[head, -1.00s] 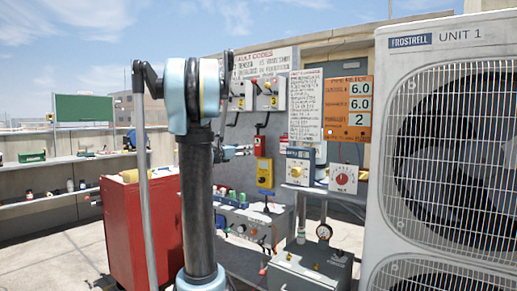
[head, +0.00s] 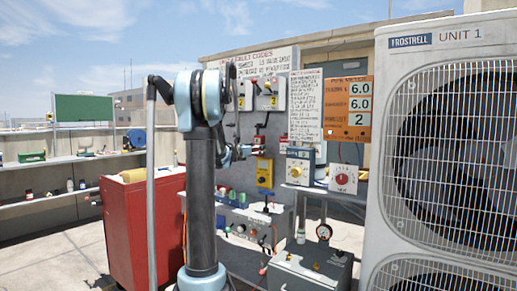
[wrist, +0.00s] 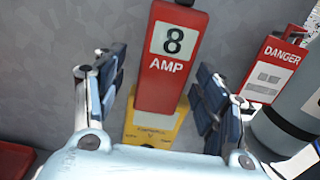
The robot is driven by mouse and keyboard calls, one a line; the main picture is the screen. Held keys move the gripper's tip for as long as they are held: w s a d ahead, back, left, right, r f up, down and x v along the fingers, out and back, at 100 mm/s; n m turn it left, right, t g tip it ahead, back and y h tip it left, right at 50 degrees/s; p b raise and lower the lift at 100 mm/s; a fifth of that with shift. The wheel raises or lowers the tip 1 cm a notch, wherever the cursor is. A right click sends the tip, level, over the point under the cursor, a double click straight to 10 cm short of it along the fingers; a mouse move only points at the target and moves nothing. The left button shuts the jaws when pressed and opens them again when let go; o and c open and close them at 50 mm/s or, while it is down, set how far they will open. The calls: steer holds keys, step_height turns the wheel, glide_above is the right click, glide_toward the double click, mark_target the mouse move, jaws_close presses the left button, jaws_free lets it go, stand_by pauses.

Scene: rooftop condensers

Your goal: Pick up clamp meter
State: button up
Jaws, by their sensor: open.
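The clamp meter seems to be the yellow-bodied device (head: 265,173) on the grey panel. In the wrist view its yellow part (wrist: 155,127) sits below a red block marked "8 AMP" (wrist: 168,65). I cannot tell whether the red block and yellow part are one piece. My gripper (head: 245,152) is beside the red block (head: 259,145) in the head view, partly hidden by my arm. In the wrist view my gripper (wrist: 160,95) is open, one finger on each side of the red block's lower part, with gaps visible and nothing held.
A red "DANGER" tag (wrist: 272,68) and a grey cylinder (wrist: 295,120) are close to the right finger. A meter box (head: 300,166) and dial box (head: 343,179) stand right of the panel. A red cabinet (head: 145,230) is at left, the condenser (head: 450,40) at right.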

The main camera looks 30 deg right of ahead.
steer(key=shift+x, duration=1.5)
steer(key=shift+f, duration=0.1)
steer(key=c, duration=1.4)
